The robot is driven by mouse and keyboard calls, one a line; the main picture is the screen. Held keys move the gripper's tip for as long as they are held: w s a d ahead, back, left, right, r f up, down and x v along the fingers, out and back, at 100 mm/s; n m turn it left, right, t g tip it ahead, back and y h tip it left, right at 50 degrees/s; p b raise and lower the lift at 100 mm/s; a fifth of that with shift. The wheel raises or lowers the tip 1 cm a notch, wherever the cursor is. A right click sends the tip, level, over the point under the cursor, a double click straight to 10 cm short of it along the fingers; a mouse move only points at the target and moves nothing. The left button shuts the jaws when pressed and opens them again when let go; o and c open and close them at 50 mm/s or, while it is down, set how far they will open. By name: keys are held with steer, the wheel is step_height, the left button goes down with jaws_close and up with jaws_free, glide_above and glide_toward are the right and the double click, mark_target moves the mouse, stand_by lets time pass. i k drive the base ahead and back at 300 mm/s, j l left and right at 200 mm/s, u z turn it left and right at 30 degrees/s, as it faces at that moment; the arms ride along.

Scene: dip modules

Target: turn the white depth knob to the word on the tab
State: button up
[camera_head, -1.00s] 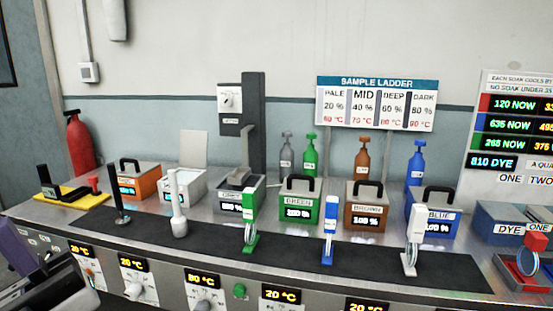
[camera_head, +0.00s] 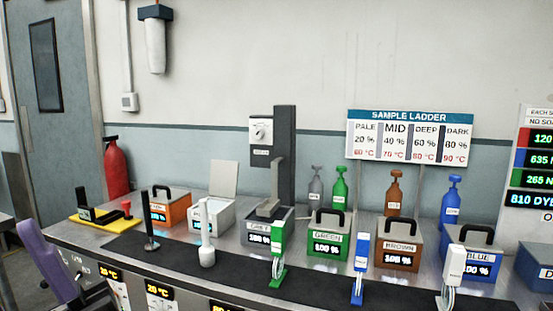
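The white depth knob (camera_head: 261,129) is on a light plate near the top of a dark grey column (camera_head: 284,150) behind the bench. A small dark label (camera_head: 261,151) sits below it; its word is too small to read, and so is the knob's exact setting. An arm from the column reaches down over a grey tank (camera_head: 258,238). Small upright holders stand in front: a green one (camera_head: 278,255), a blue one (camera_head: 359,268) and a white one (camera_head: 452,275). I cannot read a word on their tabs. My gripper is not in view.
The SAMPLE LADDER board (camera_head: 409,137) lists PALE, MID, DEEP and DARK. Green (camera_head: 329,240), brown (camera_head: 399,243) and blue (camera_head: 468,250) tanks line the bench, with bottles behind. An orange tank (camera_head: 168,209) and an open white box (camera_head: 212,213) stand left. The black mat (camera_head: 185,262) has bare stretches.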

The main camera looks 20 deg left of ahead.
mark_target(257, 134)
steer(key=i+j+z, duration=0.45)
steer(key=i+j, duration=0.35)
